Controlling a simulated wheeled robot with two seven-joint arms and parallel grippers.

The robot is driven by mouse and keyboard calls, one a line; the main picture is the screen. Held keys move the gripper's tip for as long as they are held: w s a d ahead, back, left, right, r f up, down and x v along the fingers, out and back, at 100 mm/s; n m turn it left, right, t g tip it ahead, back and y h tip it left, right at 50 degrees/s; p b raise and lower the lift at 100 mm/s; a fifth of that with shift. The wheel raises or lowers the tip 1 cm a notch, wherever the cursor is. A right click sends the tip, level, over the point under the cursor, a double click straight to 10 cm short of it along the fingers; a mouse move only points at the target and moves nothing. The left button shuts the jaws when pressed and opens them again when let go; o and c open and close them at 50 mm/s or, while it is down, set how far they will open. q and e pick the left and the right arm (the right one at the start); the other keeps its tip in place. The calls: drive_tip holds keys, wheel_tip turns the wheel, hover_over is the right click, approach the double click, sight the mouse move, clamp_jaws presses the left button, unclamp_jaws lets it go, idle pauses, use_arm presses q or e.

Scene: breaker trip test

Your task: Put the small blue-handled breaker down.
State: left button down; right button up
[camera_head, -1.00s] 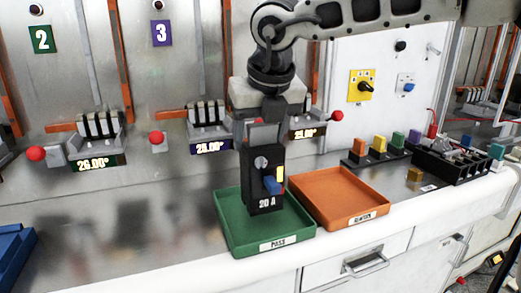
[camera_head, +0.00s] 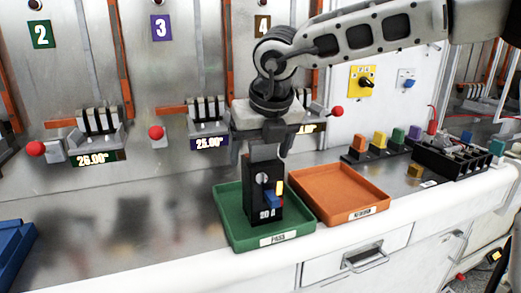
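The small breaker (camera_head: 262,200) is a black upright block with a blue handle (camera_head: 272,197), a yellow mark and a "20 A" label. My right gripper (camera_head: 264,150) points down from above, its fingers at the breaker's upper end, and looks shut on it. The breaker is inside the outline of the green tray (camera_head: 228,222), labelled PASS, low over or touching its floor; I cannot tell which. My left gripper is not in view.
An orange tray (camera_head: 340,190) adjoins the green one on the right. Colored blocks (camera_head: 379,142) and a black rack (camera_head: 450,160) stand further right. Behind is a metal panel with red-knobbed levers (camera_head: 156,132). A blue object (camera_head: 14,250) lies at left; the counter between is clear.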

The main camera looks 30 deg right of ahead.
sight(270, 191)
drive_tip(key=shift+r+p, duration=0.45)
drive_tip(key=shift+p, duration=0.05)
drive_tip(key=v, duration=1.1)
drive_tip(key=shift+r+b, duration=0.2)
drive_tip(key=shift+b, duration=0.2)
drive_tip(key=shift+s, duration=0.15)
